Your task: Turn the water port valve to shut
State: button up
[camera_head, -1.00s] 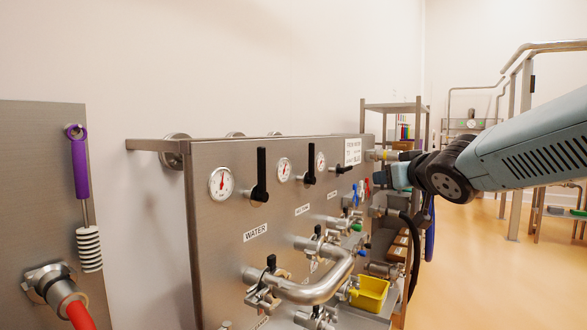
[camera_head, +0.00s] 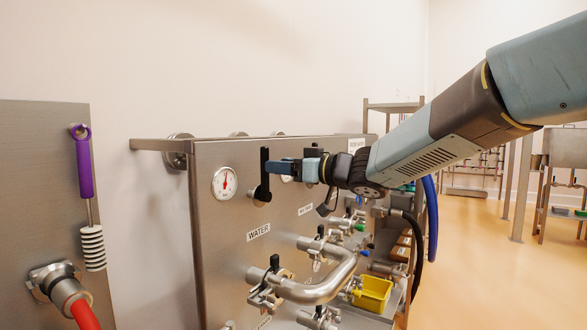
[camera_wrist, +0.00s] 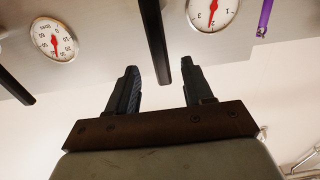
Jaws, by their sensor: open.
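The water valve has a black lever handle (camera_head: 264,173) on the steel panel, above the WATER label (camera_head: 257,233). The lever stands upright, its free end pointing up from its pivot. My gripper (camera_head: 278,167) is at the lever's upper part, reaching in from the right. In the wrist view the lever (camera_wrist: 155,40) comes down from the top edge, and its end lies between the two fingers of my open gripper (camera_wrist: 160,75). Gaps show on both sides, so the fingers do not appear to grip it. The head view hides the exact finger contact.
A round gauge (camera_head: 224,182) is left of the lever; another gauge (camera_wrist: 54,39) and black lever (camera_wrist: 14,85) show in the wrist view. Steel pipework (camera_head: 315,290) and a yellow bin (camera_head: 372,294) are below. A purple-handled brush (camera_head: 85,175) hangs at far left.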

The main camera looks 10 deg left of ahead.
aim_at(265, 175)
jog(key=shift+x, duration=2.75)
jog(key=shift+c, duration=0.2)
